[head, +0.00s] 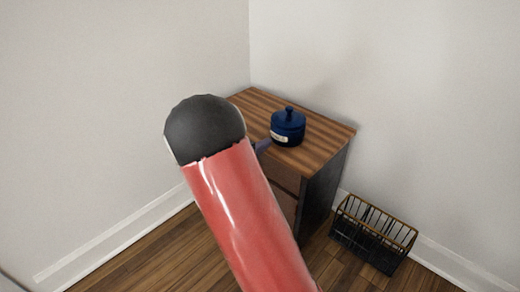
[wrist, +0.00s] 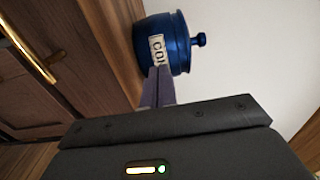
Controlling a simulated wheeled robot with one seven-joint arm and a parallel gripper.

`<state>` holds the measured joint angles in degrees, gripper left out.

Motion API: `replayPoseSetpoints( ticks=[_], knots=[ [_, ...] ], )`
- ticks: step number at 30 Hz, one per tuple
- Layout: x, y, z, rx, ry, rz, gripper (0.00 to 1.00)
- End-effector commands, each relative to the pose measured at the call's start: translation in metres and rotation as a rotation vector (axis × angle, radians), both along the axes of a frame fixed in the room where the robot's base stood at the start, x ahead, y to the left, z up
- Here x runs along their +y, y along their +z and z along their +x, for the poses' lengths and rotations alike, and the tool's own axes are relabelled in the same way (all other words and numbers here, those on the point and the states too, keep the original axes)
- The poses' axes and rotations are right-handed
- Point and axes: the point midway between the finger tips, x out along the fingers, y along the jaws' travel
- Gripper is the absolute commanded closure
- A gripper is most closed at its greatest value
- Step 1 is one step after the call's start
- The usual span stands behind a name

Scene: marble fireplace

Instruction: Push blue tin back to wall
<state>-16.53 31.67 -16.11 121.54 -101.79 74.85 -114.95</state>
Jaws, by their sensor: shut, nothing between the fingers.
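The blue tin (head: 288,126) has a knobbed lid and a pale label. It stands upright on the wooden top of a small cabinet (head: 325,133), with bare top between it and the walls behind. In the wrist view the blue tin (wrist: 176,42) is just beyond my fingertips, its label partly showing. My gripper (head: 264,145) is shut and empty, at the front left side of the tin. In the wrist view my gripper (wrist: 158,72) overlaps the tin's lower edge; I cannot tell whether it touches. My red arm hides the cabinet's left part in the head view.
The cabinet stands in the corner of two pale walls. A black wire basket (head: 373,233) with a wooden rim sits on the floor to its right. The cabinet's front has a brass handle (wrist: 30,50). The wooden floor in front shows clear.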

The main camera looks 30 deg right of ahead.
Motion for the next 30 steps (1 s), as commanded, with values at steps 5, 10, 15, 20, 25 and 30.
replayPoseSetpoints(
  ticks=[5, 10, 15, 20, 25, 30],
  knots=[
    [0.0, 0.0, 0.0, 0.0, 0.0, 0.0, 1.0],
    [0.0, 0.0, 0.0, 0.0, 0.0, 0.0, 1.0],
    [-0.006, 0.001, 0.002, 0.001, -0.001, -0.001, 1.0],
    [-0.016, 0.001, 0.006, 0.001, -0.002, 0.0, 1.0],
    [-0.028, 0.001, 0.009, 0.001, -0.002, -0.001, 1.0],
    [-0.039, 0.001, 0.013, 0.0, -0.001, -0.001, 1.0]
  ],
)
